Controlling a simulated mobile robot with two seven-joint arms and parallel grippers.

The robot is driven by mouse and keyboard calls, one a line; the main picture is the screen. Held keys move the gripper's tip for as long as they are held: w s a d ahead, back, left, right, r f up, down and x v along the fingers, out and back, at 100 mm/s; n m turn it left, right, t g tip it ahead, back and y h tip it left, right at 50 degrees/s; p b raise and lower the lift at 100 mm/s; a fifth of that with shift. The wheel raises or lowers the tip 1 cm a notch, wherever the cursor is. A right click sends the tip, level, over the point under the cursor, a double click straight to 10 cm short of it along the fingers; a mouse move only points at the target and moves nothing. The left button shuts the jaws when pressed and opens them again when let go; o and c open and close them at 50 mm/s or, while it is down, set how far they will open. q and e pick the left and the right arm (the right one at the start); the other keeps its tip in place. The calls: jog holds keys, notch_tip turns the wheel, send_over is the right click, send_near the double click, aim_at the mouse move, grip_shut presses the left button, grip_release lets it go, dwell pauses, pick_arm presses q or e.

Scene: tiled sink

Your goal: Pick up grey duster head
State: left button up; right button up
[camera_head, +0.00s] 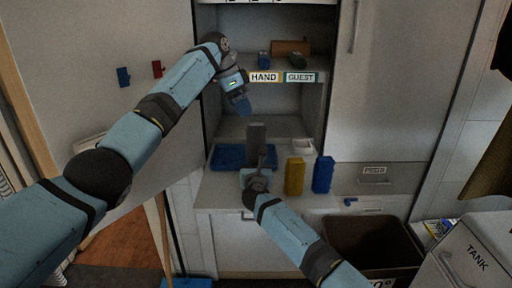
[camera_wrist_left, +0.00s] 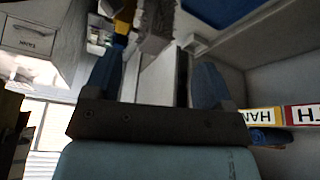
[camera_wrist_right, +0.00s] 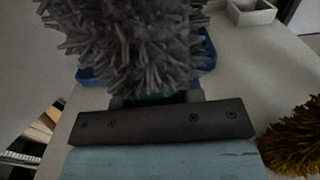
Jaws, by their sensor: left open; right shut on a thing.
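The grey duster head (camera_head: 256,134) stands upright above the counter, in front of the blue tray. It fills the upper part of the right wrist view as a shaggy grey mass (camera_wrist_right: 130,42). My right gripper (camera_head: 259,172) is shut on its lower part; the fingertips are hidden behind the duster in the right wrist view. My left gripper (camera_head: 242,104) is open and empty, above and slightly left of the duster head, in front of the shelf opening. Its two blue fingers are apart in the left wrist view (camera_wrist_left: 157,82), with a grey fuzzy piece (camera_wrist_left: 155,22) beyond them.
A blue tray (camera_head: 228,157) lies on the counter behind the grey head. A yellow duster head (camera_head: 294,177) and a blue one (camera_head: 323,175) stand at right, near a small white container (camera_head: 302,146). A shelf edge bears HAND (camera_head: 264,77) and GUEST labels. A dark bin (camera_head: 372,242) stands lower right.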

aim_at(256, 124)
pick_arm(q)
jog(key=s+d+r+n+t+y, duration=0.2)
jog(key=s+d+n+t+y, duration=0.3)
jog(key=n, duration=0.9)
jog(key=shift+t+h, duration=0.3)
jog(key=shift+h, duration=0.2)
jog(key=x, duration=0.4)
jog(key=a+x, duration=0.1)
jog(key=shift+f, duration=0.5)
jog(key=shift+d+x, duration=0.15)
jog(key=shift+x, duration=1.2)
jog(key=shift+d+x, duration=0.1)
jog(key=shift+x, duration=1.3)
jog(key=shift+c, duration=0.2)
jog(key=c, duration=1)
